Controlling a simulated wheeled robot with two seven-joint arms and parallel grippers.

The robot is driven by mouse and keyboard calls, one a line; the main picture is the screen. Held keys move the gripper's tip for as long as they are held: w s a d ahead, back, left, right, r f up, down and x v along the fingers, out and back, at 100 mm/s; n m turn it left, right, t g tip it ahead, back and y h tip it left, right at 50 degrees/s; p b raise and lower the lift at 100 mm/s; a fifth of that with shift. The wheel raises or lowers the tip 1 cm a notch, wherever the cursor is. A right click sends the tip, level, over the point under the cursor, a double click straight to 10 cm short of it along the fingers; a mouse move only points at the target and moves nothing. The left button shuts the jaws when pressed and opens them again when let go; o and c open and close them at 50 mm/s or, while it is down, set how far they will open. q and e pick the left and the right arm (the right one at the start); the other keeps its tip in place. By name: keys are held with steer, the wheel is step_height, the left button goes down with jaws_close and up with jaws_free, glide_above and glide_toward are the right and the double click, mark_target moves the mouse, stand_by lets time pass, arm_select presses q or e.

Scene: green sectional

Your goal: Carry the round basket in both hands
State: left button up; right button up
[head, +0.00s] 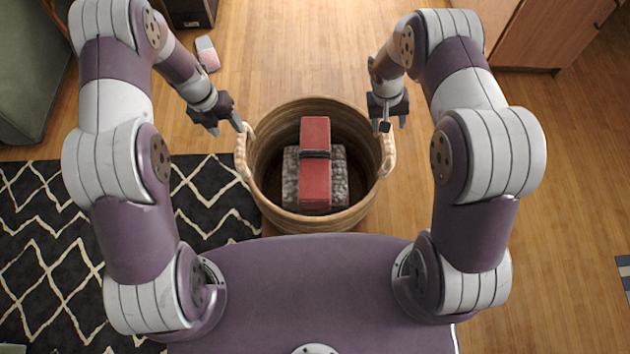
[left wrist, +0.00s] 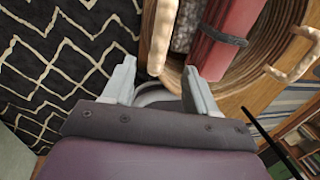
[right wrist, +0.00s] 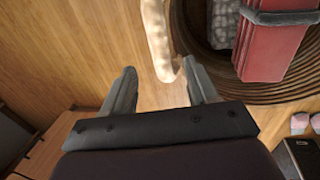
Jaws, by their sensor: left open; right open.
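The round woven basket (head: 315,222) stands on the floor in front of me, with a pale rope handle on its left side (head: 243,152) and another on its right side (head: 387,154). Inside lie a red box-like item (head: 315,133) with a dark band and a grey speckled item (head: 292,178). My left gripper (head: 225,122) is open at the left handle; in the left wrist view the handle (left wrist: 161,35) lies between and beyond the fingers. My right gripper (head: 392,124) is open at the right handle; in the right wrist view that handle (right wrist: 157,40) lies beyond the fingers.
A dark rug with pale zigzag lines (head: 40,235) covers the floor at left. A green sofa (head: 30,75) stands at the upper left and a wooden cabinet (head: 545,35) at the upper right. A small pink and white item (head: 208,54) lies on the floor behind.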

mark_target(239, 143)
arm_select(q)
steer(key=f, duration=0.3)
steer(key=d+f, duration=0.1)
steer(key=f, duration=0.2)
steer(key=d+f, duration=0.1)
steer(key=f, duration=0.3)
arm_select(e)
steer(key=f, duration=0.3)
steer(key=d+f, duration=0.1)
steer(key=f, duration=0.2)
steer(key=d+f, duration=0.1)
steer(key=f, duration=0.3)
arm_select(q)
steer(key=shift+r, duration=0.1)
jaws_close()
arm_select(e)
jaws_close()
